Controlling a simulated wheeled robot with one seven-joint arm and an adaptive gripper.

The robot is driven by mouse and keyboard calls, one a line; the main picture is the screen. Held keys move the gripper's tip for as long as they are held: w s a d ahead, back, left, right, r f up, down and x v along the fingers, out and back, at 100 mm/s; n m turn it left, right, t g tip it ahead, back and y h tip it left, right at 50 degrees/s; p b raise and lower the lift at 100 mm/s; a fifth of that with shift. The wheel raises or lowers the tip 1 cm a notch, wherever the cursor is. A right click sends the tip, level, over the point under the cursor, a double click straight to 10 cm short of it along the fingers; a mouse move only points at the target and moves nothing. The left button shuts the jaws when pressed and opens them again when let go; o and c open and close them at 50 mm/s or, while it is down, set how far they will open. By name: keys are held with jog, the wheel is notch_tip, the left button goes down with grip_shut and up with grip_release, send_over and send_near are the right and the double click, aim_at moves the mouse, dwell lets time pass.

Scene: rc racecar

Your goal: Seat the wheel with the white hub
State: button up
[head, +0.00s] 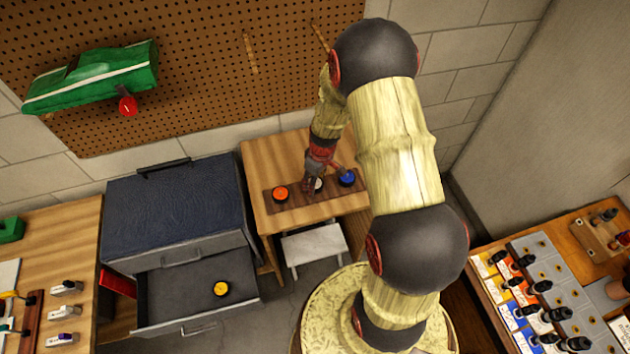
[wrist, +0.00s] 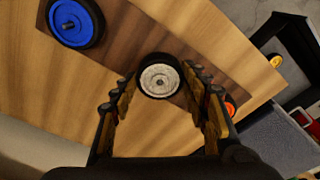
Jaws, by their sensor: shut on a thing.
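The wheel with the white hub (wrist: 159,80) has a black tyre and sits between the fingertips of my gripper (wrist: 160,85) in the wrist view. My gripper is shut on it. In the head view my gripper (head: 317,180) is over the dark strip on the small wooden table, with the white hub (head: 318,184) just showing below it. I cannot tell whether the wheel touches the strip. A green car body (head: 95,75) with a white stripe is at the pegboard, upper left, with a red part (head: 127,105) on its near side.
An orange-hub wheel (head: 280,194) and a blue-hub wheel (head: 347,178) lie on the strip either side of my gripper. A yellow-hub wheel (head: 221,288) lies in the open drawer (head: 180,300) of the dark cabinet. A white stool (head: 313,245) stands below the table.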

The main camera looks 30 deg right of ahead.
aim_at(318, 186)
jog(key=shift+f+b, duration=0.4)
jog(key=shift+f, duration=0.15)
jog(key=o, duration=1.1)
jog(key=shift+r, duration=0.1)
jog(key=r, duration=0.4)
jog(key=s+r, duration=0.1)
jog(key=r, duration=0.6)
jog(key=shift+s+d+r, duration=0.2)
jog(key=shift+d+r, duration=0.05)
jog(key=shift+r, duration=0.1)
